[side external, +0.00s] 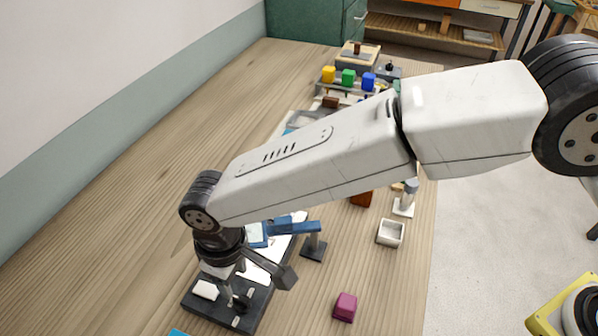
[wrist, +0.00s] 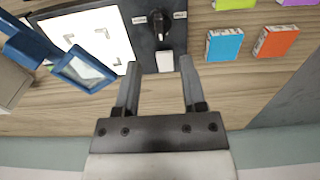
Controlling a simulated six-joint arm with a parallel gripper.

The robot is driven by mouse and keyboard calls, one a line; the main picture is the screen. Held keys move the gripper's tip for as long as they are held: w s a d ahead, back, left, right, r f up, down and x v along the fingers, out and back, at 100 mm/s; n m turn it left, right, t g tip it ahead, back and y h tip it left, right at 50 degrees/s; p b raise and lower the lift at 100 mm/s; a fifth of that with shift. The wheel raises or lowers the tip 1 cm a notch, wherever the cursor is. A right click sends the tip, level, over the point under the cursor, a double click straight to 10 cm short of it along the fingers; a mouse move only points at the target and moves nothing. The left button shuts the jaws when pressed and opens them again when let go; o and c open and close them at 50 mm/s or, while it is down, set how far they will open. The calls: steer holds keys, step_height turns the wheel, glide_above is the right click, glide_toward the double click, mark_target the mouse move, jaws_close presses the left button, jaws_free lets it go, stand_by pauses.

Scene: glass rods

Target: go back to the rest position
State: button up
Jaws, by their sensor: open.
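My gripper (side external: 264,285) is low over the near end of the bench in the side view, fingers pointing down. In the wrist view my gripper (wrist: 161,62) has its two fingers well apart, with nothing held between them. Just beyond the fingertips is a black panel (wrist: 172,25) with a dark knob (wrist: 157,22) and a small white block (wrist: 165,61). The panel (side external: 222,312) also shows below my gripper in the side view. I cannot tell whether a finger touches it. No glass rod is clearly visible.
A blue framed holder (wrist: 83,72) stands beside a white marked board (wrist: 88,40). Blue (wrist: 224,45) and orange (wrist: 275,41) boxes lie right of the panel. A magenta cube (side external: 345,307) and white open tray (side external: 390,232) are on the bench. The bench's left side (side external: 150,165) is clear.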

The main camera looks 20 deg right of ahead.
steer(key=shift+r, duration=0.35)
steer(key=w+d+r+m+t, duration=0.1)
steer(key=w+d+r+m, duration=0.15)
steer(key=d, duration=0.95)
steer(key=w+d+r+m, duration=0.15)
steer(key=w+d, duration=0.25)
steer(key=d, duration=0.7)
steer(key=s+d+m, duration=0.1)
steer(key=s+d, duration=0.3)
steer(key=d, duration=0.3)
steer(key=s+d+f+m+t, duration=0.1)
steer(key=s+d+m, duration=0.1)
steer(key=d, duration=0.5)
steer(key=s+d+m, duration=0.2)
steer(key=s+d, duration=0.3)
steer(key=d, duration=0.2)
steer(key=shift+s+d+f+t, duration=0.15)
steer(key=shift+s+f+t, duration=0.05)
steer(key=shift+s+t, duration=0.1)
